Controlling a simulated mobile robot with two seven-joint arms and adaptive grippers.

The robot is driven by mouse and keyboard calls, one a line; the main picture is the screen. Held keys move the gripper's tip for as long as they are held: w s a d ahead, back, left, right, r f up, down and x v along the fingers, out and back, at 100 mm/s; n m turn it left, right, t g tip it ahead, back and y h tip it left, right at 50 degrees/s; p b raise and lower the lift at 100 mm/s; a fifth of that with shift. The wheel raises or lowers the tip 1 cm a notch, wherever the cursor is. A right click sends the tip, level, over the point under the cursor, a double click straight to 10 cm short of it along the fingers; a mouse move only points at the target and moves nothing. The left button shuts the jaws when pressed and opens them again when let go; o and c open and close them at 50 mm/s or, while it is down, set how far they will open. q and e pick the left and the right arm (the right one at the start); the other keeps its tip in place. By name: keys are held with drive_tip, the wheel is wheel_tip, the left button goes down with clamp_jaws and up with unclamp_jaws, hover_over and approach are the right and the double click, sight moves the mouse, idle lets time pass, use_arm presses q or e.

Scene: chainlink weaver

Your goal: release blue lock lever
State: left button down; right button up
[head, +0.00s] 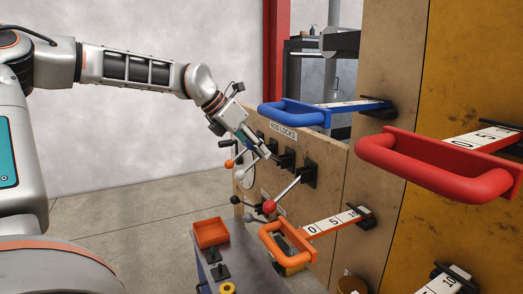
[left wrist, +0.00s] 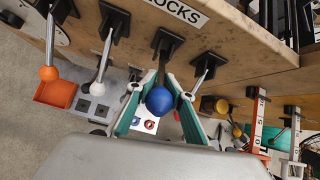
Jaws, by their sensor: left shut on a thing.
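The blue lock lever's ball (left wrist: 160,100) sits between the two fingers of my left gripper (left wrist: 160,92) in the left wrist view. Its dark shaft rises to a black mount on the wooden board, under a sign reading "LOCKS". In the head view my left gripper (head: 262,150) is at the board by the "ROD LOCKS" sign (head: 284,131), and it hides the blue ball. The gripper is shut on the lever. My right gripper is in neither view.
Beside it are levers with an orange ball (head: 229,163), a white ball (head: 237,174) and a red ball (head: 269,207). Blue (head: 295,113), red (head: 440,168) and orange (head: 288,243) handles with numbered rods jut from the panels. An orange tray (head: 211,232) is below.

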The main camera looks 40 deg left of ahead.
use_arm(q)
drive_tip(key=c, duration=2)
unclamp_jaws()
drive_tip(key=shift+w+a+r, duration=0.1)
drive_tip(key=shift+a+r, duration=0.05)
drive_tip(key=shift+r, duration=0.3)
drive_tip(key=shift+o, duration=0.5)
drive_tip(key=shift+s, duration=0.3)
drive_tip(key=shift+w+f, duration=0.15)
drive_tip(key=v, duration=1.2)
